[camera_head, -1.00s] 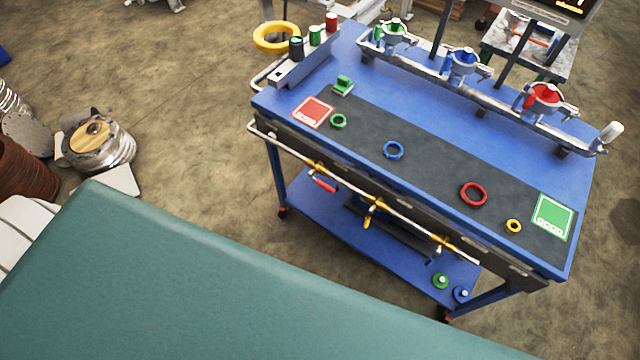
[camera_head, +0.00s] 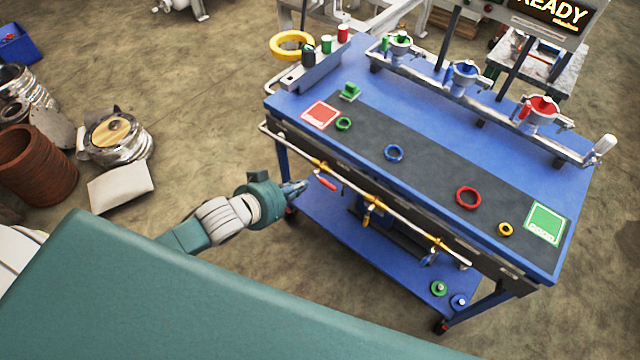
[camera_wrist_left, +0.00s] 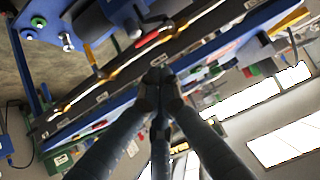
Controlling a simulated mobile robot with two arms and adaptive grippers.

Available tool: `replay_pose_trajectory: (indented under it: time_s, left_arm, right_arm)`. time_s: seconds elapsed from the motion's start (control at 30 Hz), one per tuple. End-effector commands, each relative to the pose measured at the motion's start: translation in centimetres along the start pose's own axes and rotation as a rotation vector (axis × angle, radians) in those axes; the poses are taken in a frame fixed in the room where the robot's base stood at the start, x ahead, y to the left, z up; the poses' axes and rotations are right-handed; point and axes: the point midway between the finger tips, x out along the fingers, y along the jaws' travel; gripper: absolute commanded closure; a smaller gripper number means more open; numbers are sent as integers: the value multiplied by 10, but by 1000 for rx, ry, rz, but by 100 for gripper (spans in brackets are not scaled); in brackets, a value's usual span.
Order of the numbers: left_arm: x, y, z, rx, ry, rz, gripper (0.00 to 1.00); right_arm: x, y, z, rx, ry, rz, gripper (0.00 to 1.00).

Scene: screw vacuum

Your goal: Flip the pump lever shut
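A front pipe (camera_head: 395,222) with a red-handled lever (camera_head: 327,184) and yellow valve handles (camera_head: 367,216) runs along the cart's near side. A white-handled lever (camera_head: 605,144) stands up at the right end of the silver manifold (camera_head: 480,95). I cannot tell which lever belongs to the pump. My left gripper (camera_head: 302,186) is just left of the red-handled lever, apparently apart from it. In the left wrist view its fingertips (camera_wrist_left: 158,76) meet with nothing seen between them, and the red handle (camera_wrist_left: 148,40) shows beyond them. My right gripper is out of view.
The blue cart (camera_head: 300,100) carries a dark mat with coloured rings, a red square (camera_head: 320,115), a green square (camera_head: 545,223) and three coloured cups on the manifold. A screen (camera_head: 555,14) reads READY. Open floor lies left of the cart.

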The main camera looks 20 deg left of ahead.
Motion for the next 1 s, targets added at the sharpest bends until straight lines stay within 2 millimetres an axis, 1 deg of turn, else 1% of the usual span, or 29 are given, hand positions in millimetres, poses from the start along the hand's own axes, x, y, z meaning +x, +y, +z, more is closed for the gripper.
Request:
replay_pose_trajectory:
  time_s: [0.03, 0.13, 0.47, 0.57, 0.67, 0.73, 1.0]
  left_arm:
    - [-4, 4, -8, 3, 10, 9, 100]
    - [-7, 7, -15, 5, 19, 17, 100]
    - [-7, 8, -16, 5, 21, 17, 100]
    - [-2, 7, -16, 4, 21, 16, 100]
    - [10, 7, -17, 4, 22, 15, 100]
    - [23, 7, -19, 4, 23, 16, 100]
    - [80, 8, -19, 3, 21, 15, 100]
  right_arm:
    - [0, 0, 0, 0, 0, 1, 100]
    - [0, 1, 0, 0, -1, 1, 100]
    - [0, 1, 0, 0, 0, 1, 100]
    - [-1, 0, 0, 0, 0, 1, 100]
    - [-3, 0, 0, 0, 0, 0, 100]
    - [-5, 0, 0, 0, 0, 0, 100]
    - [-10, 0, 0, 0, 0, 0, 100]
